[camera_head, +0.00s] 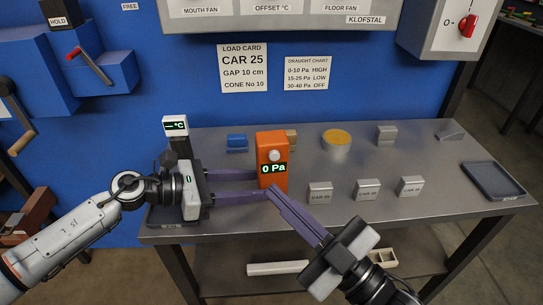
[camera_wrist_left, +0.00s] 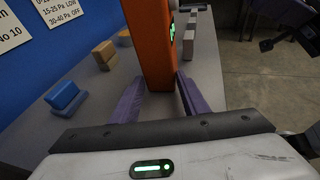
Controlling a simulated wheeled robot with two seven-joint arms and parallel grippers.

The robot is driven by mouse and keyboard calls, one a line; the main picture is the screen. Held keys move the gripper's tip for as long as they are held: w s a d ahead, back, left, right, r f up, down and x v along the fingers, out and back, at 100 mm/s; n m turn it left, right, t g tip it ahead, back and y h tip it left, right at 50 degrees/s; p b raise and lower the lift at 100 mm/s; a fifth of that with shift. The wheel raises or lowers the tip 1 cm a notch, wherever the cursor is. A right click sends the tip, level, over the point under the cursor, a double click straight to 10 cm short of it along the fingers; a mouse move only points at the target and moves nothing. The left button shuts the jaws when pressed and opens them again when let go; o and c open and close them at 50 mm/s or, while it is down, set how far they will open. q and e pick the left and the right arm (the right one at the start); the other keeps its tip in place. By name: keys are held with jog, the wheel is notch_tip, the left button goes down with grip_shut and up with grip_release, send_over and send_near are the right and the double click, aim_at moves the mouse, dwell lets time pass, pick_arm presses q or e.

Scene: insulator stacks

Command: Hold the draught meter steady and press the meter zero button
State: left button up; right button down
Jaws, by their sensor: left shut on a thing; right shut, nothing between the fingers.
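The orange draught meter (camera_head: 271,142) stands upright on the grey table. Its green display reads "0 Pa", and a round pale button (camera_head: 274,156) sits above the display on its front. My left gripper (camera_head: 263,183) is shut on the lower part of the meter, its purple fingers reaching in from the left. In the left wrist view the meter (camera_wrist_left: 154,45) stands between the fingers, its top cut off. My right gripper (camera_head: 271,190) is shut and empty, its fingertips by the meter's lower front, below the button. Whether they touch the meter is unclear.
Several small grey "CAR" blocks (camera_head: 368,190) stand to the right along the table's front. Behind are a blue block (camera_head: 237,142), a tan block (camera_head: 291,139) and a yellow-topped round tin (camera_head: 337,140). A dark tray (camera_head: 493,181) lies at the right end. A temperature display (camera_head: 175,126) stands at left.

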pick_arm(q)
jog(key=o, duration=0.9)
jog(key=shift+a, duration=0.1)
